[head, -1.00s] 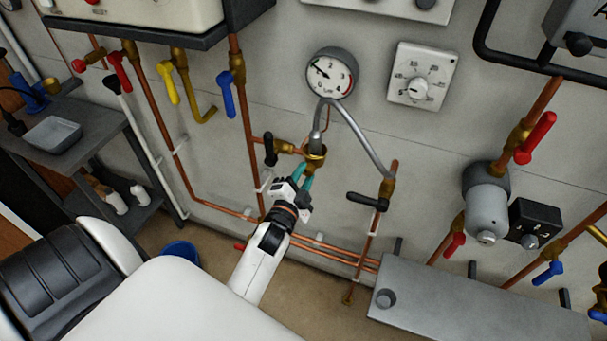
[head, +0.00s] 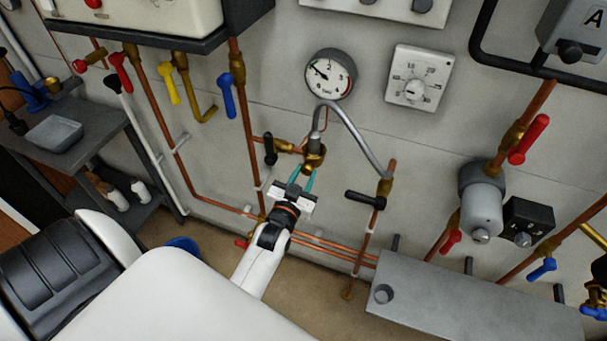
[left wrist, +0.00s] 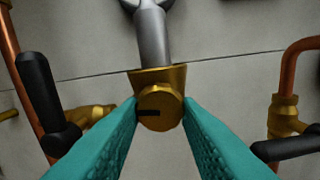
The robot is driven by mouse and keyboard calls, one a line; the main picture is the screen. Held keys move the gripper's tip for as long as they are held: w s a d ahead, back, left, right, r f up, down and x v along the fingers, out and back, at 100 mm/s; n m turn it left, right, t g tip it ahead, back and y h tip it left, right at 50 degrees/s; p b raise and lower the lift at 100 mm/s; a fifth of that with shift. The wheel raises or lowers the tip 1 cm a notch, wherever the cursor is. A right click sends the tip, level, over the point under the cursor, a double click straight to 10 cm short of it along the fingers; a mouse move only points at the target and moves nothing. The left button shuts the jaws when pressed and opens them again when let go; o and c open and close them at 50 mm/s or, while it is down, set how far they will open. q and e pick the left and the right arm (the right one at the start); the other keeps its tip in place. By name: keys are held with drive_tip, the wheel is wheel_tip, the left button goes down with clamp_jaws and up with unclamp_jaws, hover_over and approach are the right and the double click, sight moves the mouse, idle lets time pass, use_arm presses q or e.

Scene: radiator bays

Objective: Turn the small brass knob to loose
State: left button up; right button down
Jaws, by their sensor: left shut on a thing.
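The small brass knob (left wrist: 160,107) sits on a brass fitting at the lower end of a grey braided hose. A short dark mark runs level from its middle to its left side. In the head view the brass fitting (head: 314,155) is below the pressure gauge. My left gripper (head: 304,179) reaches it from below. Its teal fingers (left wrist: 160,118) stand on either side of the knob, shut on it. The fingertips partly hide the knob in the head view. My right gripper is in neither view.
A black lever valve (head: 269,150) is close on the left of the fitting, and another black lever (head: 366,199) is to the right. The pressure gauge (head: 330,74) is above. Copper pipes run along the wall. A grey box (head: 470,300) stands at lower right.

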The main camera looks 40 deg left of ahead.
use_arm(q)
drive_tip(key=shift+n, duration=0.6)
drive_tip(key=shift+f+n, duration=0.1)
drive_tip(key=shift+n, duration=0.2)
drive_tip(key=o, duration=1)
drive_tip(key=shift+c, duration=0.2)
drive_tip(key=shift+s+d+f, duration=0.1)
drive_tip(key=shift+s+d, duration=0.05)
drive_tip(key=shift+s, duration=0.35)
drive_tip(key=b+v, duration=0.3)
drive_tip(key=v, duration=0.8)
drive_tip(key=shift+b, duration=0.35)
